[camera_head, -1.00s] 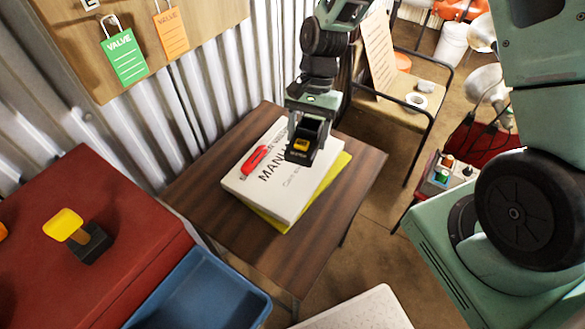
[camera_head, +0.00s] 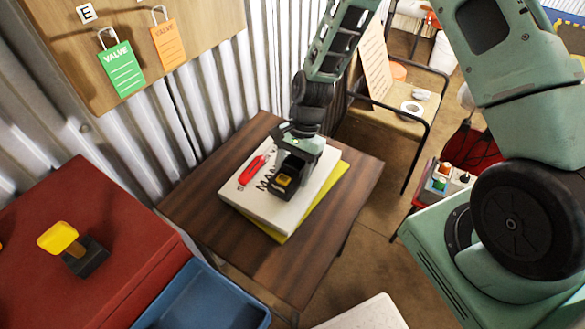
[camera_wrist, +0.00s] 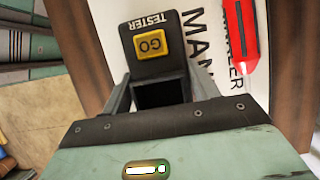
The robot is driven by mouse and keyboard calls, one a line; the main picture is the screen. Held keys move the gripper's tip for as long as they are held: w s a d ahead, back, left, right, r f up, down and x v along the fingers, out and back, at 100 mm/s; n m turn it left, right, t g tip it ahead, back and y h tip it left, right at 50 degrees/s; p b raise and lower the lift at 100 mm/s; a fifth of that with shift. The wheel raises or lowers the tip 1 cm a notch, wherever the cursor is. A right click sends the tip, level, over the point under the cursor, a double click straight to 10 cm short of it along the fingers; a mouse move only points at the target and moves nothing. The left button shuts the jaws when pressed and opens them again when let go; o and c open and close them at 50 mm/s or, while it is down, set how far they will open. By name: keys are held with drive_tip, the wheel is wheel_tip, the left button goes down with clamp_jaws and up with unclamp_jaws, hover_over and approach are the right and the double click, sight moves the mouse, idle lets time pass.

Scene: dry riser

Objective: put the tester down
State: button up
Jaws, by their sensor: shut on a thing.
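The tester (camera_wrist: 155,62) is a small black box with a yellow GO button, its name lettered at one end in the wrist view. In the head view the tester (camera_head: 284,181) is over the white manual (camera_head: 262,206). My gripper (camera_head: 289,175) is shut on it, with a finger on each side in the wrist view (camera_wrist: 158,88). I cannot tell whether the tester's underside touches the manual. The manual lies on a yellow book (camera_head: 328,202) on the dark wooden table (camera_head: 350,195).
The table is bare around the books. A red cabinet (camera_head: 130,245) with a yellow-topped item (camera_head: 58,238), and a blue bin (camera_head: 215,300), stand to the left and front. A chair (camera_head: 400,125) stands behind.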

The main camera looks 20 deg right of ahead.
drive_tip(key=shift+f, duration=0.2)
drive_tip(key=o, duration=1.2)
drive_tip(key=shift+c, duration=0.2)
drive_tip(key=v, duration=1.2)
drive_tip(key=s+a+r+n+t+h, duration=0.1)
drive_tip(key=s+a+r+n+h, duration=0.1)
drive_tip(key=s+a+r+n, duration=0.8)
drive_tip(key=s+r+n+t+h, duration=0.1)
drive_tip(key=s+r+n, duration=0.2)
drive_tip(key=s+n, duration=0.5)
drive_tip(key=s, duration=0.5)
drive_tip(key=shift+d+n+t+b, duration=0.3)
drive_tip(key=shift+d+n, duration=0.05)
drive_tip(key=shift+n, duration=0.05)
